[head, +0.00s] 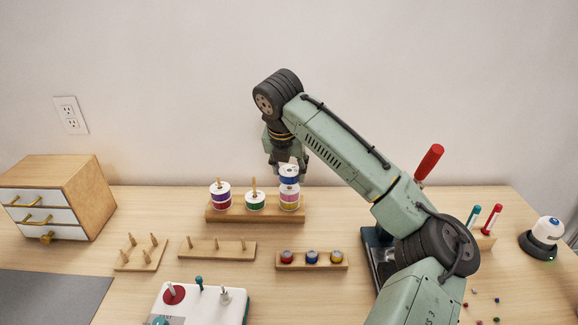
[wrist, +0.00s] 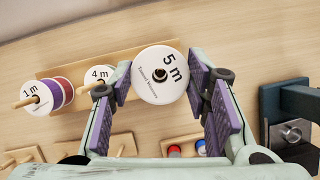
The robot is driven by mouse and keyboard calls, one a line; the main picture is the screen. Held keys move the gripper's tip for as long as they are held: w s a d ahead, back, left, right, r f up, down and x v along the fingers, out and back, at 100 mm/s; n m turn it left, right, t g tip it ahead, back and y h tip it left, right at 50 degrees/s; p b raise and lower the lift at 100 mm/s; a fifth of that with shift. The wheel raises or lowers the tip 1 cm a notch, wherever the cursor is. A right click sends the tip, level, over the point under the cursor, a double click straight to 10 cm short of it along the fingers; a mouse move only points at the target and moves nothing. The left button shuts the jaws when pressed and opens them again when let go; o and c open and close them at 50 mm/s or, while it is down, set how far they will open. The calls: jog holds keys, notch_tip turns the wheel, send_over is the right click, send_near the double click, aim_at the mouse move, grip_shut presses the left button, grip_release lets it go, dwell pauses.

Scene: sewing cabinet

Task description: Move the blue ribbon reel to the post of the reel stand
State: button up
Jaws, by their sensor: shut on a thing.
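The blue ribbon reel (head: 289,175) has white flanges. It is at the right end of the reel stand (head: 240,215), directly above a pink and yellow reel (head: 290,200). My gripper (head: 288,166) points down and is shut on the blue reel. In the wrist view the reel's white face (wrist: 161,87), marked "5 m", lies between the two purple finger pads of my gripper (wrist: 163,88). Its centre hole looks dark with a brownish spot. I cannot tell whether the post is inside it, or whether the blue reel touches the one below.
A purple and red reel (head: 220,196) and a green reel (head: 255,201) sit on the stand's other posts. In front are pegged boards (head: 215,250) and a rack of bobbins (head: 312,261). A drawer cabinet (head: 80,190) stands left; a red-handled device (head: 428,163) stands right.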

jog(key=shift+f, duration=0.65)
jog(key=o, duration=1.1)
jog(key=v, duration=1.2)
